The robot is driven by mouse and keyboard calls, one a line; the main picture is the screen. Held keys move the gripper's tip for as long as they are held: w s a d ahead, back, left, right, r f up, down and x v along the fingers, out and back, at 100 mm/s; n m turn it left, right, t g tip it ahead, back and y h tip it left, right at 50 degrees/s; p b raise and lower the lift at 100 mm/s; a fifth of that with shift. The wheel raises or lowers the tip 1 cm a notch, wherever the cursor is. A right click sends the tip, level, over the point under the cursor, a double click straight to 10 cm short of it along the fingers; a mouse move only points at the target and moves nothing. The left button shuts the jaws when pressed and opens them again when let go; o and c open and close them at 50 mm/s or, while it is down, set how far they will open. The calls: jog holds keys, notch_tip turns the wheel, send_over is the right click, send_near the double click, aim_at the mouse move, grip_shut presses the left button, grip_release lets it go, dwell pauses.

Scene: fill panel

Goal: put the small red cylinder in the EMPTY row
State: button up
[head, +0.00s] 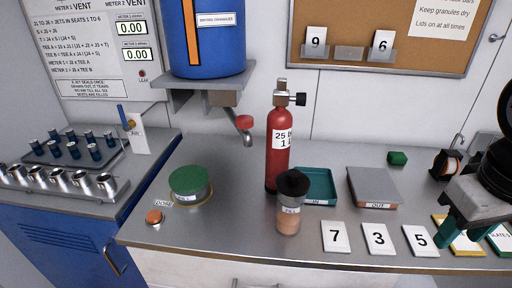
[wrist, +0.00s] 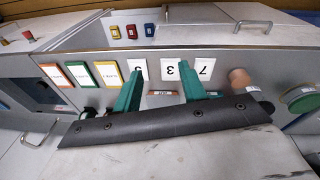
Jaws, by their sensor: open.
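A red gas cylinder (head: 278,150) with a grey valve and black knob stands upright on the grey bench, near the middle of the head view. Its label is only partly readable. I cannot tell its size against another red cylinder, as it is the only one I make out. No row marked EMPTY is readable in either view. My gripper (head: 447,233) is at the right edge of the head view, well right of the cylinder. In the wrist view my gripper (wrist: 161,90) has its two green fingers wide apart, with nothing between them.
A jar with a black lid (head: 289,222) stands just in front of the cylinder. A teal tray (head: 320,187) and a grey OUT tray (head: 373,188) lie to its right. Number cards (head: 378,238) line the front edge. A green-lidded dish (head: 189,183) stands left.

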jog(key=w+r+n+t+h, duration=0.2)
jog(key=w+n+h, duration=0.1)
jog(key=w+n, duration=0.45)
jog(key=n+t+y, duration=0.3)
jog(key=n+t, duration=0.7)
jog(key=n, duration=1.6)
send_near(281, 93)
jog(key=w+d+f, duration=0.1)
jog(key=w+f, duration=0.1)
jog(key=shift+y, duration=0.3)
jog(key=x, duration=0.7)
jog(key=shift+w+a+r, duration=0.2)
jog(key=shift+w+a, duration=0.05)
jog(key=shift+w, duration=0.15)
grip_shut()
jog(key=shift+r, duration=0.2)
